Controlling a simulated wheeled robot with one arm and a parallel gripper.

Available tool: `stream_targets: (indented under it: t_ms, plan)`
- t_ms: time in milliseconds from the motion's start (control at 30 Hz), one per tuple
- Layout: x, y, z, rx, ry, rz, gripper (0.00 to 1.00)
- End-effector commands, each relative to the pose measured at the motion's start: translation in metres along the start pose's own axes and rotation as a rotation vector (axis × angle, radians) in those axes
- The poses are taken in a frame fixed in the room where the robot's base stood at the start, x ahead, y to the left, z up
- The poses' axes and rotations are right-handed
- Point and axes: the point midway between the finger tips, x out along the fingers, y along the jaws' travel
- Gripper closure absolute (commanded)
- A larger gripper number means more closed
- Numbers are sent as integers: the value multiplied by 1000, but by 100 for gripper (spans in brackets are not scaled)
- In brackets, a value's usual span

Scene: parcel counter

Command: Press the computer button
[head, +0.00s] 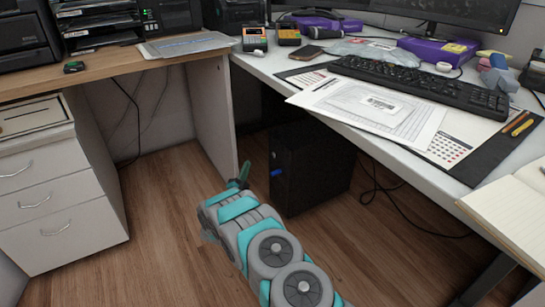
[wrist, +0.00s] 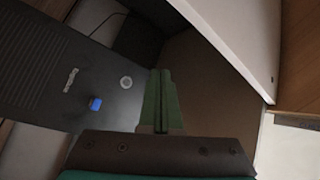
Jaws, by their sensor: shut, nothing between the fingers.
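The black computer tower (head: 312,165) stands on the floor under the desk. Its dark front panel (wrist: 55,70) fills the left of the wrist view. A small round silver button (wrist: 126,82) sits on that panel, near a blue plug (wrist: 95,103) and a small light label (wrist: 71,79). The blue plug also shows in the head view (head: 278,172); the button cannot be made out there. My gripper (head: 244,170) is left of the tower's front. In the wrist view its green fingers (wrist: 161,73) are shut, empty, and just right of the button. I cannot tell whether they touch the panel.
A white desk (head: 262,70) with a keyboard (head: 420,86) and papers stands above the tower. A wooden desk's side panel (head: 212,112) is close behind my gripper. White drawers (head: 60,205) stand at the left. A cable hangs right of the tower. The wooden floor (head: 150,245) is clear.

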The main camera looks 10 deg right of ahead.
Motion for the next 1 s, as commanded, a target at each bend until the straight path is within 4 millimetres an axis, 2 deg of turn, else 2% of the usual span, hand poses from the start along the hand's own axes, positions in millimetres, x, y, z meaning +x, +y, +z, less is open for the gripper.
stream_targets:
  t_ms: [467,1000]
  plan:
    - [3,3,-3,0,2,-1,100]
    - [48,36,-35,0,3,-1,100]
